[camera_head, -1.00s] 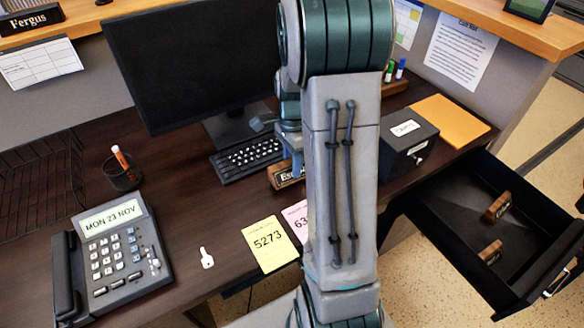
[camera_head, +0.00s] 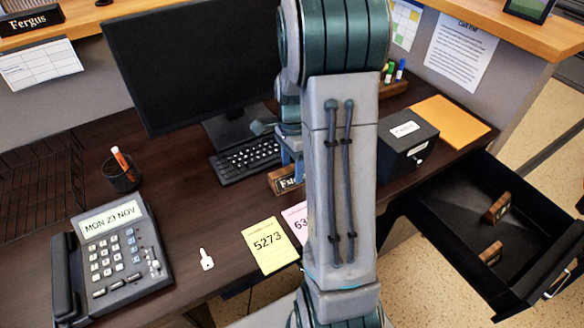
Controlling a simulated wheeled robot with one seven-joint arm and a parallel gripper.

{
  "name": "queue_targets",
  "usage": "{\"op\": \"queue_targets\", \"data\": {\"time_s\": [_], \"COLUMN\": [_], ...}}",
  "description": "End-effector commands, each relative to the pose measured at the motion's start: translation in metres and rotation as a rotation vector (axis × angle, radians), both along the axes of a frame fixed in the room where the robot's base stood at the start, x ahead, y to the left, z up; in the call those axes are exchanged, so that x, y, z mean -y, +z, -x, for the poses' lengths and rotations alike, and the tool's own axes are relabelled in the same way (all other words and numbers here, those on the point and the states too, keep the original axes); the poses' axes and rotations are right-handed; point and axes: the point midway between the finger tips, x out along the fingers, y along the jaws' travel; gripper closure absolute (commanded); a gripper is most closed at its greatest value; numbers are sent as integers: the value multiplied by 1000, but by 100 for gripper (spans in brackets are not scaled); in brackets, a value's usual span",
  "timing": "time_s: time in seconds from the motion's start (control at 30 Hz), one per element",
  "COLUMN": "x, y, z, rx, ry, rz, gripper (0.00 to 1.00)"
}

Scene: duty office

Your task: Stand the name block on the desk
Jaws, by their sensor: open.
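A wooden name block (camera_head: 284,180) with a dark face and partly readable light lettering stands on the desk (camera_head: 225,225), in front of the keyboard. My arm hides its right part. My gripper (camera_head: 291,163) is just above and behind the block, mostly hidden by my own arm. It is open, and I cannot see whether its fingers touch the block. Two more wooden name blocks, one (camera_head: 497,208) farther back and one (camera_head: 490,253) nearer, are inside the open drawer (camera_head: 470,268) at the right. Another block reading "Fergus" (camera_head: 31,20) sits on the upper left shelf.
A desk phone (camera_head: 115,255), white key (camera_head: 206,259), yellow note (camera_head: 268,246) and pink note (camera_head: 297,218) lie along the front. The monitor (camera_head: 190,60) and keyboard (camera_head: 243,159) are behind. A black lock box (camera_head: 405,145) and orange envelope (camera_head: 450,121) are at right.

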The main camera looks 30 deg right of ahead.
Motion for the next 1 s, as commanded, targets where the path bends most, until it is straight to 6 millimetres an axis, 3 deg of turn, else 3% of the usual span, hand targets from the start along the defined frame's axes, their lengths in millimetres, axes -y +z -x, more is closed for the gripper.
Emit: {"op": "queue_targets", "data": {"time_s": [0.4, 0.67, 0.83, 1.0], "x": [9, 7, -22, -65], "y": [85, 108, 125, 140], "z": [-16, -16, 4, 43], "rx": [4, 10, 86, 200], "ry": [0, 29, 272, 691], "rz": [1, -2, -13, -13], "gripper": [42, 42, 42, 42]}}
